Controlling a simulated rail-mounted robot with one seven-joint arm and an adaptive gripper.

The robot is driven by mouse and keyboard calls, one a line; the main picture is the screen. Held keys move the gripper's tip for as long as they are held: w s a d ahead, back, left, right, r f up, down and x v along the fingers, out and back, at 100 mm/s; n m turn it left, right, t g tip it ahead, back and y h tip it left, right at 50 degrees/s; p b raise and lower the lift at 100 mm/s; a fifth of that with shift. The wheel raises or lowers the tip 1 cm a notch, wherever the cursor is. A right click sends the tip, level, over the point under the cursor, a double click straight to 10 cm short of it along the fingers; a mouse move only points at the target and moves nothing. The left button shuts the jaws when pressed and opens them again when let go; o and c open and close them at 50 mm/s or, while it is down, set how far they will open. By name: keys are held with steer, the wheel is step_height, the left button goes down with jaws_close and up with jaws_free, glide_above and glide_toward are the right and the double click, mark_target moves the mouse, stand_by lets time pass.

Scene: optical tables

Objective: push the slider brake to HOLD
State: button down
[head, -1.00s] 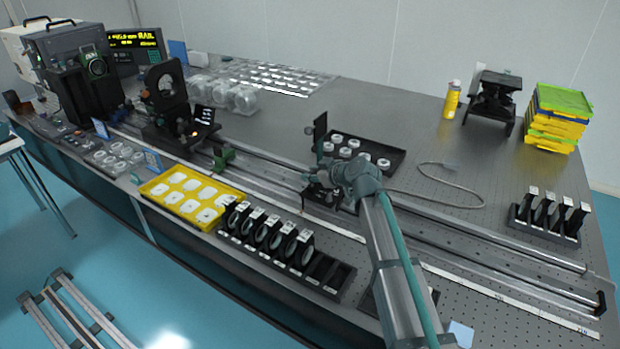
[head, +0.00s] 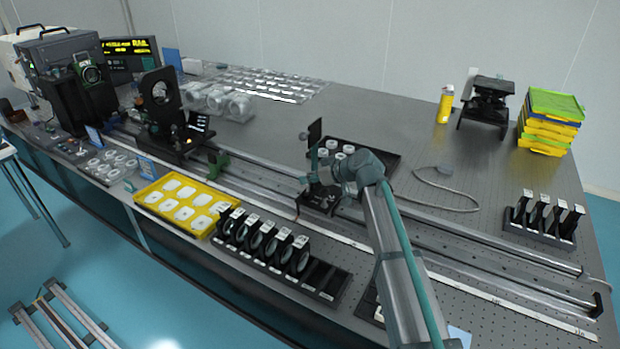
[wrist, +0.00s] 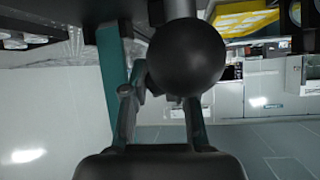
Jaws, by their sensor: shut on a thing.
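The slider (head: 318,204) is a dark carriage on the long rail, with an upright black plate (head: 315,132) at its back. My gripper (head: 314,176) is at the slider, in front of the plate. In the wrist view a dark ball knob (wrist: 187,58) stands large between and over my fingers (wrist: 165,90), covering part of the right one. My gripper is shut on the brake lever that seems to carry this knob. The exact contact is hidden behind the knob. No HOLD marking is readable.
The rail (head: 440,224) runs free to the right of the slider. A black tray of round parts (head: 385,160) lies close behind it. A yellow tray (head: 150,207) and a rack of lens holders (head: 262,240) stand in front. A green clamp (head: 217,165) sits on the rail further left.

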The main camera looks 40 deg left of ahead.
steer(key=c, duration=0.9)
jaws_free()
steer(key=shift+s, duration=0.1)
